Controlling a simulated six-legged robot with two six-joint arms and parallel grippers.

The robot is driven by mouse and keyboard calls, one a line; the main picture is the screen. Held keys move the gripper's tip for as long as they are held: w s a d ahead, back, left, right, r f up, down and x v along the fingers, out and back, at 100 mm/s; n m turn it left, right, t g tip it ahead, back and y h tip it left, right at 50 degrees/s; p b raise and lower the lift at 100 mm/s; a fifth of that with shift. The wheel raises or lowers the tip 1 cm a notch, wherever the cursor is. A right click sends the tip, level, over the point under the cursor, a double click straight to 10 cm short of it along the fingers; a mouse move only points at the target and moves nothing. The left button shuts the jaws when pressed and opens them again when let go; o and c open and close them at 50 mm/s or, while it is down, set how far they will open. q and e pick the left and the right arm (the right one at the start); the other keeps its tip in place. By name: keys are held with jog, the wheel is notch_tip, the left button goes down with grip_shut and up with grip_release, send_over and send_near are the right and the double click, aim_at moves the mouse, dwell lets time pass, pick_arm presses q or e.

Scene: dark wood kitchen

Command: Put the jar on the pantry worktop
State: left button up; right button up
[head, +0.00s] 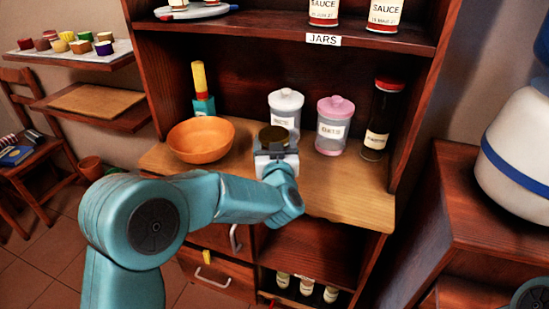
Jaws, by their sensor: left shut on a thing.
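My left gripper (276,155) is shut on a jar (273,135) with a dark, brass-coloured lid. The jar is upright, and my gripper and wrist hide most of its body. It is over the front middle of the light wood pantry worktop (335,193); I cannot tell whether its base touches the wood. My right gripper is out of view.
Behind the held jar stand a white-lidded jar (285,108), a pink-lidded oats jar (333,126) and a tall dark red-lidded jar (380,122). An orange bowl (201,139) sits to the left. A shelf (270,35) is above. The worktop's front right is clear.

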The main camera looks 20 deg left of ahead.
pick_arm(q)
notch_tip(320, 180, down, 4)
jog(key=shift+w+r+b, duration=0.1)
jog(key=shift+b, duration=0.2)
jog(key=o, duration=1.3)
jog(key=shift+f, duration=0.2)
jog(key=shift+o, duration=0.2)
jog(key=shift+r, duration=0.3)
jog(key=v, duration=1.2)
jog(key=shift+f, duration=0.15)
